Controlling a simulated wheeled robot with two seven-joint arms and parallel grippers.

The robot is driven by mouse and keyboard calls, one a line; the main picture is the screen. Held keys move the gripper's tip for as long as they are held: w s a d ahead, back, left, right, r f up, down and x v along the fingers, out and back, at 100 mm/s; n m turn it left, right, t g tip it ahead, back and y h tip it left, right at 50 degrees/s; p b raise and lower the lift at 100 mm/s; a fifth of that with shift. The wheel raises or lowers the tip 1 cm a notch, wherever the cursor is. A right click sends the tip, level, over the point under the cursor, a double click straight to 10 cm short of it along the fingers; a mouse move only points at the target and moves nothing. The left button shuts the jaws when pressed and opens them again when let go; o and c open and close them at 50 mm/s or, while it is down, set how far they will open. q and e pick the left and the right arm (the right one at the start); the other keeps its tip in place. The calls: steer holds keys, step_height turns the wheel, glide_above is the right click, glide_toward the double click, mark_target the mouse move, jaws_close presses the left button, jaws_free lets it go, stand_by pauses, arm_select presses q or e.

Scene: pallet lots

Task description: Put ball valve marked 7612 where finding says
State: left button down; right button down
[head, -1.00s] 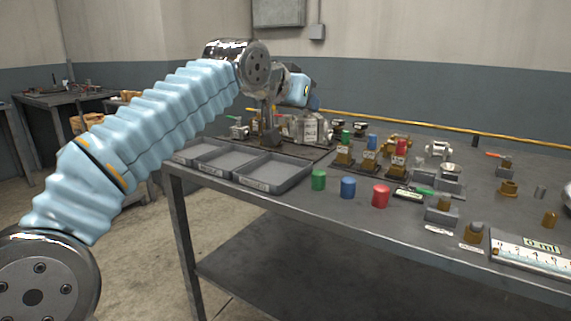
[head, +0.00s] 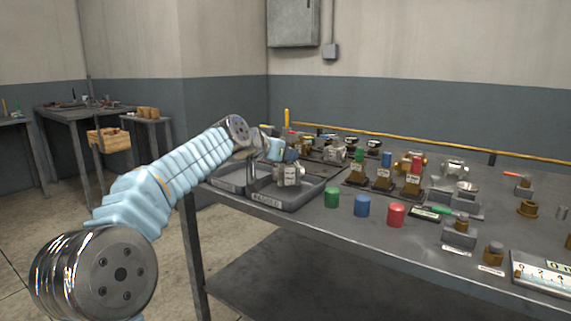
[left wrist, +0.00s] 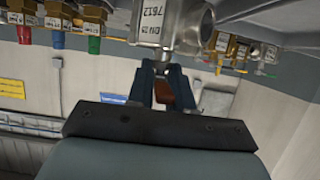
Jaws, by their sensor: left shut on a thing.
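A silver ball valve (head: 290,175) with a white label hangs from my left gripper (head: 277,155) at the rightmost grey tray (head: 312,196). The label reads 7612 and DN 25 in the left wrist view (left wrist: 150,22), upside down. My left gripper (left wrist: 168,78) is shut on the valve's handle end there. I cannot tell whether the valve touches the tray floor. The tray's front tag is too small to read. Another grey tray (head: 226,181) lies to its left, partly hidden by my arm. My right gripper is not in view.
Green (head: 331,197), blue (head: 362,205) and red (head: 396,214) caps stand right of the tray. Behind them are brass valves on dark stands (head: 383,178). A yellow pipe runs along the table's back.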

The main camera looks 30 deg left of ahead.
arm_select(q)
steer(key=shift+f, duration=0.85)
steer(key=c, duration=1)
jaws_free()
steer(key=shift+f, duration=0.1)
steer(key=shift+d, duration=0.1)
steer(key=b+v, duration=0.1)
steer(key=v, duration=1.1)
steer(key=shift+s+b, duration=0.1)
steer(key=shift+b, duration=0.25)
